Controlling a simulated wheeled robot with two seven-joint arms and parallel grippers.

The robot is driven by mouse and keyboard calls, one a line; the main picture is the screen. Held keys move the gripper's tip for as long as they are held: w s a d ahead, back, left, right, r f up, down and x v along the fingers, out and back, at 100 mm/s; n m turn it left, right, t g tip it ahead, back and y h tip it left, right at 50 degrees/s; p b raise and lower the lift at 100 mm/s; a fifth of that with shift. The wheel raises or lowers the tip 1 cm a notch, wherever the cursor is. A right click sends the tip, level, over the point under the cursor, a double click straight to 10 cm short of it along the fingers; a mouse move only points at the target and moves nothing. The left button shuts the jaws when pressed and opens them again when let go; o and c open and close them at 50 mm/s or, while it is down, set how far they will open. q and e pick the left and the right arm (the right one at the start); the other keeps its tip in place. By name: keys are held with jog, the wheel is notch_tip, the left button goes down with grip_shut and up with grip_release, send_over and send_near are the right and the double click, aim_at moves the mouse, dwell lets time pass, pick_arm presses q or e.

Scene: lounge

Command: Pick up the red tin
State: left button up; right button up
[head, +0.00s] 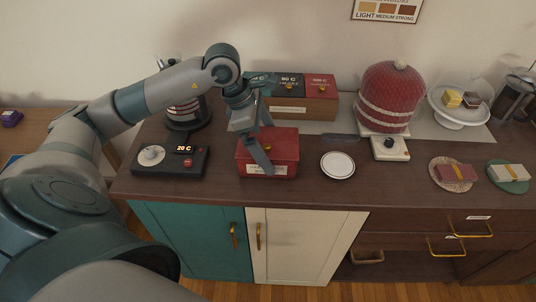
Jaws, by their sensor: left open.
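The red tin (284,149) is a red box with a pale label on its front face, standing on the dark wooden counter left of a small white plate. My left gripper (259,160) is over the tin, pointing down. One long finger lies across the view of its top and front. I see no tin lifted; it rests on the counter. Whether the fingers touch it, I cannot tell. My right gripper is not in view.
A control box reading 20 C (171,161) stands left of the tin. The white plate (338,164) is to its right. Behind are a wooden box with dark and red panels (308,107) and a red knitted cover (391,97). Counter front between plate and coasters is clear.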

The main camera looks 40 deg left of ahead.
pick_arm(q)
jog(key=c, duration=1)
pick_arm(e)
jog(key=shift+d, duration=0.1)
pick_arm(q)
jog(key=shift+r, duration=0.15)
jog(key=shift+r, duration=0.4)
jog(key=c, duration=0.4)
jog(key=shift+o, duration=0.2)
notch_tip(320, 180, up, 3)
jog(key=shift+w+b, duration=0.1)
jog(key=shift+b, duration=0.6)
jog(key=shift+s+d+r, duration=0.25)
jog(key=shift+d+r, duration=0.15)
jog(key=shift+d, duration=0.35)
jog(key=shift+s+d+r+b, duration=0.3)
jog(key=shift+s+d+r, duration=0.25)
jog(key=shift+d+r, duration=0.8)
jog(key=shift+s+d+r+b, duration=0.25)
jog(key=shift+s+d+r, duration=0.4)
jog(key=shift+d, duration=1.2)
jog(key=shift+s+d+r+b, duration=0.3)
jog(key=shift+s+d+r, duration=0.15)
jog(key=shift+d+r, duration=0.9)
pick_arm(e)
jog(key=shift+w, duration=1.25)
